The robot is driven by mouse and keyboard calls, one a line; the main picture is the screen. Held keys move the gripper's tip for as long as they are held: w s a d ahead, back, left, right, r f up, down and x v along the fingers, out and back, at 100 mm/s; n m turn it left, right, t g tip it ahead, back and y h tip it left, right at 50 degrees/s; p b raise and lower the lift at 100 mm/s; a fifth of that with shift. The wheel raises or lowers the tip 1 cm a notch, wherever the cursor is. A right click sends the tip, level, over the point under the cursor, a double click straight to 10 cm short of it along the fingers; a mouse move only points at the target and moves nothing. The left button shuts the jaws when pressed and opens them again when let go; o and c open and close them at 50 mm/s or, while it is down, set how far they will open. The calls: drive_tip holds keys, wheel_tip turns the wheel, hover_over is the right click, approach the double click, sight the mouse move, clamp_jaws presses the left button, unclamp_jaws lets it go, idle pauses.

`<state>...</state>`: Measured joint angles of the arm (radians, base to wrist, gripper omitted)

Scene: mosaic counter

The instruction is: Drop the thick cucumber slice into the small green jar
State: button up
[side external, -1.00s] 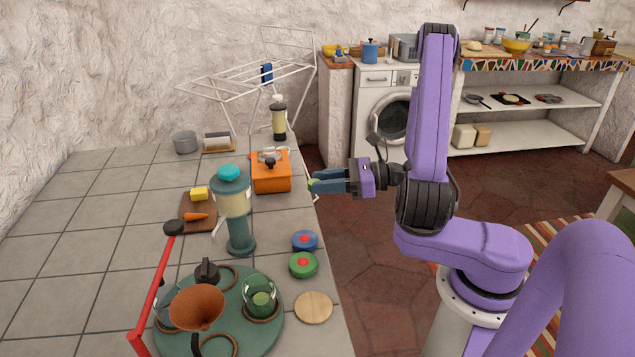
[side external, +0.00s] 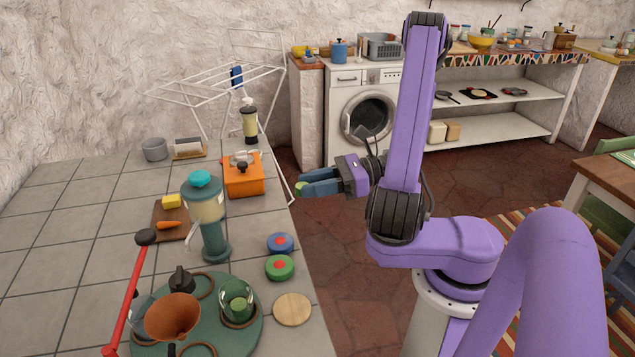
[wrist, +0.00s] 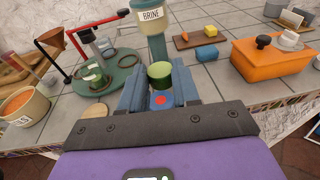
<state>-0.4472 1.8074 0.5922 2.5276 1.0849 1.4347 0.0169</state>
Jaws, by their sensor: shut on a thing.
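My gripper (side external: 304,188) is shut on the thick green cucumber slice (wrist: 159,74), which sits between its two blue-grey fingertips. In the side external view only a small green bit of the slice (side external: 300,189) shows at the tips, in the air by the counter's right edge. The small green glass jar (side external: 238,303) stands upright on a round green tray (side external: 250,335) at the counter's near end. The jar is also left of my gripper in the wrist view (wrist: 93,76), well apart from the slice. Its mouth looks uncovered.
A tall teal dispenser (side external: 209,215) marked BRINE stands between my gripper and the counter's left side. An orange pot (side external: 243,176) is behind. A brown funnel (side external: 172,315) stands near the jar.

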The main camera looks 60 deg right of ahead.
drive_tip(key=a+n+g+y, duration=0.1)
drive_tip(key=a+n+g, duration=0.4)
drive_tip(key=a+g, duration=0.2)
drive_tip(key=w+a+n+g+y, duration=0.1)
drive_tip(key=a+n+g, duration=0.5)
drive_tip(key=a+g, duration=0.1)
drive_tip(key=w+a+r+n+g+y, duration=0.1)
drive_tip(key=a+n+g, duration=0.4)
drive_tip(key=a+g, duration=0.2)
drive_tip(key=shift+a+n, duration=0.3)
drive_tip(key=shift+a, duration=0.8)
drive_tip(key=shift+g, duration=0.3)
drive_tip(key=shift+f, duration=2.55)
drive_tip(key=shift+a+f, duration=0.1)
drive_tip(key=shift+f, duration=0.2)
drive_tip(key=o, duration=1.1)
